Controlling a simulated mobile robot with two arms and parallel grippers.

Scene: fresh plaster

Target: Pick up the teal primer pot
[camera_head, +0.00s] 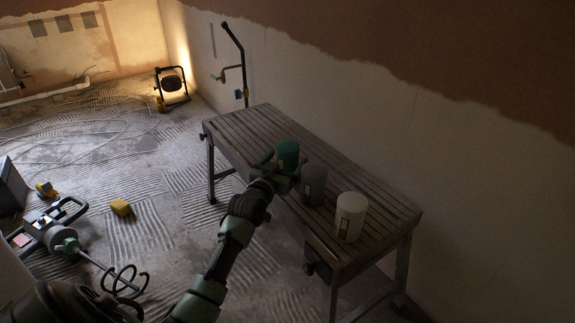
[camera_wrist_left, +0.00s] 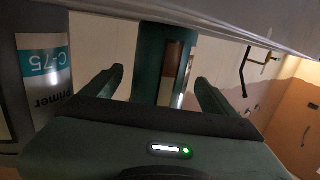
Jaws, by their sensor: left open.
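The teal primer pot (camera_head: 287,152) stands upright on the slatted workbench (camera_head: 250,125). My left gripper (camera_head: 280,168) is open at the pot's near side. In the left wrist view, the teal pot (camera_wrist_left: 160,60) shows between the two open fingers (camera_wrist_left: 158,88), one on each side; whether they touch it I cannot tell. That view is turned, with the bench along its top. My gripper hides the pot's lower part in the head view. My right gripper is in neither view.
A grey pot (camera_head: 314,180) stands close beside the gripper, its "Primer C-75" label readable in the wrist view (camera_wrist_left: 42,75). A white pot (camera_head: 350,213) stands nearer the bench's right end. The bench's far left half is clear. A mixer (camera_head: 60,238) lies on the floor.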

